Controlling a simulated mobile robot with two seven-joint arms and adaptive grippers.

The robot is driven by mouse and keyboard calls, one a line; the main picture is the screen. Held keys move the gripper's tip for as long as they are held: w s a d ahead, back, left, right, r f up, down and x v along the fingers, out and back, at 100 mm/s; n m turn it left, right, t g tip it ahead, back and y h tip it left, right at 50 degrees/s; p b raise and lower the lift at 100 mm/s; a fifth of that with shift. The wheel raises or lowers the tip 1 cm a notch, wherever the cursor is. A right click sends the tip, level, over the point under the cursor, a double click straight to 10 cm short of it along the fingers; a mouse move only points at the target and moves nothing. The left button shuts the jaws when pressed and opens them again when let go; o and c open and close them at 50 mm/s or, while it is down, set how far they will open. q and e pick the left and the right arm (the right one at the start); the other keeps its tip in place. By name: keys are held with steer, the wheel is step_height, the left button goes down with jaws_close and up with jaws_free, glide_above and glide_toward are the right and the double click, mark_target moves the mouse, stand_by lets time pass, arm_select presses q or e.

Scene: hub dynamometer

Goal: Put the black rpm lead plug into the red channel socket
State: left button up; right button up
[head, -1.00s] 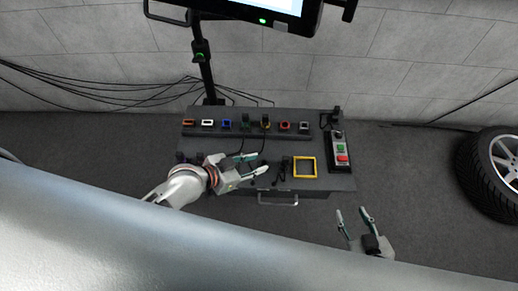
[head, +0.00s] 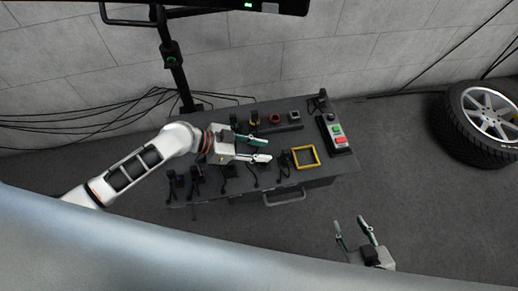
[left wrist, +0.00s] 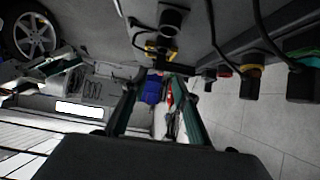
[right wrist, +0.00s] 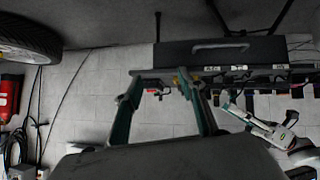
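The red channel socket (head: 275,118) is on the row along the back of the grey bench, and I see no plug in it. It also shows in the left wrist view (left wrist: 225,71). Several black lead plugs lie along the bench front, including one (head: 284,160) beside the yellow frame; I cannot tell which is the rpm plug. A black plug (left wrist: 172,18) shows large in the left wrist view. My left gripper (head: 268,149) is open and empty over the bench, between the socket row and the plugs. My right gripper (head: 350,221) is open and empty in front of the bench.
A yellow square frame (head: 305,157) lies on the bench (head: 320,175) at right. A button box (head: 337,132) stands on its right edge. A green socket with a black plug (left wrist: 303,60) and a yellow one (left wrist: 250,76) neighbour the red socket.

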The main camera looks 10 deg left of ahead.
mark_target(283, 154)
arm_select(q)
steer(key=b+x, duration=0.2)
steer(key=x, duration=0.5)
steer(key=shift+d+f, duration=0.2)
steer(key=shift+b+x, duration=0.45)
steer(key=shift+x, duration=0.35)
arm_select(e)
steer(key=shift+w+a, duration=0.4)
steer(key=shift+a, duration=0.1)
arm_select(q)
steer(key=shift+r, duration=0.2)
jaws_close()
steer(key=shift+r+p, duration=2.1)
steer(key=shift+r, duration=1.5)
arm_select(e)
steer(key=w+r+t, duration=0.1)
steer(key=w+r, duration=0.2)
steer(key=r, duration=0.4)
steer(key=shift+w+r+y, duration=0.3)
steer(key=shift+r, duration=0.05)
steer(key=shift+d, duration=0.1)
